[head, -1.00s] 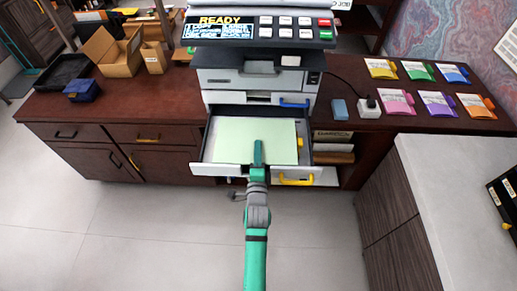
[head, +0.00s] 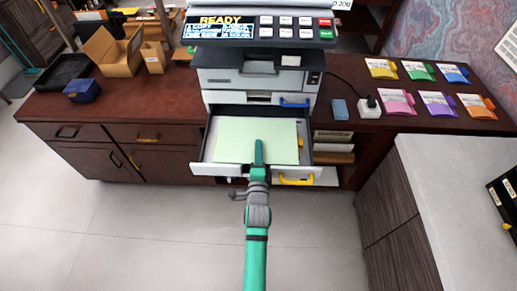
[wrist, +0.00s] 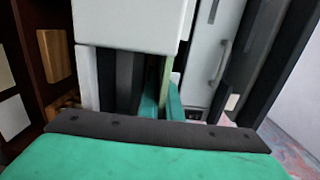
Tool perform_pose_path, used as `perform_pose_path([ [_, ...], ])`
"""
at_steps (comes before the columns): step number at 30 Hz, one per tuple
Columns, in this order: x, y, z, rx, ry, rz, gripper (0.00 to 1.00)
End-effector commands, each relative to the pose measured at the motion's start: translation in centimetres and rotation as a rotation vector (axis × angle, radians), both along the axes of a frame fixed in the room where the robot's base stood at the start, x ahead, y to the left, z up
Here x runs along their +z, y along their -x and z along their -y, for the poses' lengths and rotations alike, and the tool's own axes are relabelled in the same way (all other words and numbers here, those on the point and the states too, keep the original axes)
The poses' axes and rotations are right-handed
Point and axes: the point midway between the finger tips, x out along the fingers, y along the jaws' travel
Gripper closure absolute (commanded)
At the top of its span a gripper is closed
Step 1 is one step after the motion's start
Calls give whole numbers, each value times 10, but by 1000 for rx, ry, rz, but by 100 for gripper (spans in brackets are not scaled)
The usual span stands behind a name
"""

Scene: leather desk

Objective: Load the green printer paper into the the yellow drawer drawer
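The green printer paper (head: 235,140) is a pale green flat stack over the open drawer (head: 207,170) with the yellow handle (head: 296,181), low in the printer. My gripper (head: 259,152) reaches in from the front, one finger over the paper's front edge. In the wrist view the paper (wrist: 166,75) shows edge-on as a thin green strip between the two teal fingers (wrist: 163,100), which look closed on it. The lower finger is hidden in the head view. I cannot tell whether the paper rests on the drawer floor.
The printer (head: 255,80) stands above, with a blue-handled drawer front (head: 262,98) just over the open drawer. Several coloured packets (head: 398,101) lie on the desk at right. A grey-topped cabinet (head: 450,180) stands front right. Open boxes (head: 115,55) sit at left.

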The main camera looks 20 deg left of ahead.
Motion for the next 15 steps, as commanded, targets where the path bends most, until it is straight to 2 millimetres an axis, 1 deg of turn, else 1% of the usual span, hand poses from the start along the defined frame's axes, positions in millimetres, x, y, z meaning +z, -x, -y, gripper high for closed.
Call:
perform_pose_path([
  [15, -9, 0, 0, 0, -2, 2, 100],
])
